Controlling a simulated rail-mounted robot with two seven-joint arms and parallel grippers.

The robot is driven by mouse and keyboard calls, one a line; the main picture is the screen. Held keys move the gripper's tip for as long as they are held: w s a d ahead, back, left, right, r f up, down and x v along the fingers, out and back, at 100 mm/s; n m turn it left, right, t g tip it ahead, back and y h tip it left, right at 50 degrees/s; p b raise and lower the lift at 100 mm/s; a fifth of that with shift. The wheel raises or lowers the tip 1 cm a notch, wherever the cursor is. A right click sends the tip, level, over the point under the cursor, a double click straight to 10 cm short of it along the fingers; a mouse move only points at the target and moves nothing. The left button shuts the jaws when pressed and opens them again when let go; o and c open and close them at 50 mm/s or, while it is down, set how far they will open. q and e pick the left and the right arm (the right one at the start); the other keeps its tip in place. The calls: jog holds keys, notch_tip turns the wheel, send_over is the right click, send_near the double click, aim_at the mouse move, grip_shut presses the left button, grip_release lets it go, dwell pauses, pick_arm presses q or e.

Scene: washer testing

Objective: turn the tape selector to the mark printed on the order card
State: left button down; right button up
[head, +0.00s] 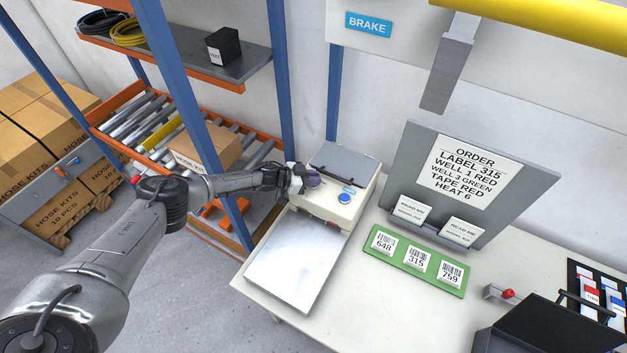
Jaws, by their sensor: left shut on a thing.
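The order card (467,168) stands upright on a grey board at the back of the table; its tape line reads TAPE RED. A cream machine (343,213) with a grey lid stands left of it. My left gripper (305,180) is at the machine's left front, shut on a dark, purplish round knob (314,181), which looks like the tape selector. The gripper partly hides the knob, and I cannot read its marks or its setting. A blue button (344,198) sits to the right of the knob. My right gripper is not in view.
A bare metal plate (296,262) lies in front of the machine. A green tray (386,252) with labels 648, 315 and 759 lies to its right. A blue rack post (284,95) stands close behind my left wrist. A yellow beam (560,22) crosses the top right.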

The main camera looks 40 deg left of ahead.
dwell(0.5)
pick_arm(q)
jog(key=c, duration=1.1)
grip_release()
jog(key=shift+c, duration=0.2)
jog(key=shift+s+a+r, duration=0.15)
jog(key=shift+s, duration=0.1)
jog(key=v, duration=1.3)
jog(key=shift+a+r+m, duration=0.1)
jog(key=shift+m, duration=0.2)
